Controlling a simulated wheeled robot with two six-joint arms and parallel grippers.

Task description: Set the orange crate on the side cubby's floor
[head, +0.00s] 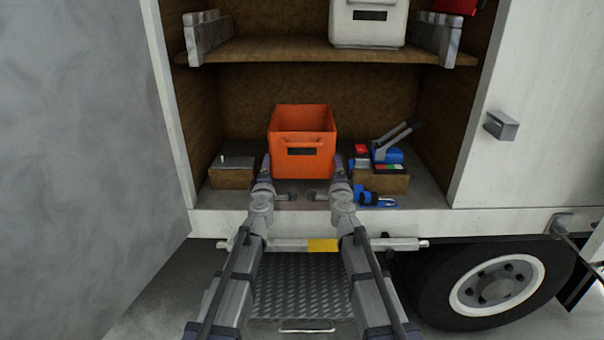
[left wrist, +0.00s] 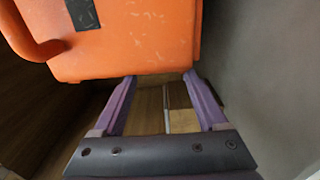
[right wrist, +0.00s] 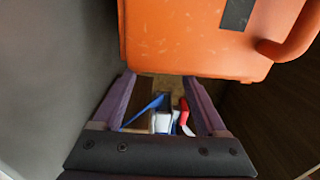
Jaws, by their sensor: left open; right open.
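The orange crate (head: 303,150) is upright in the lower bay of the side cubby, its handle and dark label facing me. It appears to rest on the cubby's floor (head: 420,192), though the grippers partly cover its lower edge. My left gripper (head: 278,180) is open at the crate's lower left front. My right gripper (head: 326,180) is open at its lower right front. In the left wrist view the crate (left wrist: 140,45) fills the top, with open fingers (left wrist: 160,78) near its lower edge. The right wrist view shows the crate (right wrist: 185,40) likewise above open, empty fingers (right wrist: 160,76).
A small wooden box (head: 231,178) stands left of the crate. A box of tools (head: 381,182) and a blue clamp (head: 376,199) lie to the right. A shelf (head: 310,50) above holds a white crate (head: 368,25). A door (head: 90,170) stands at the left.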

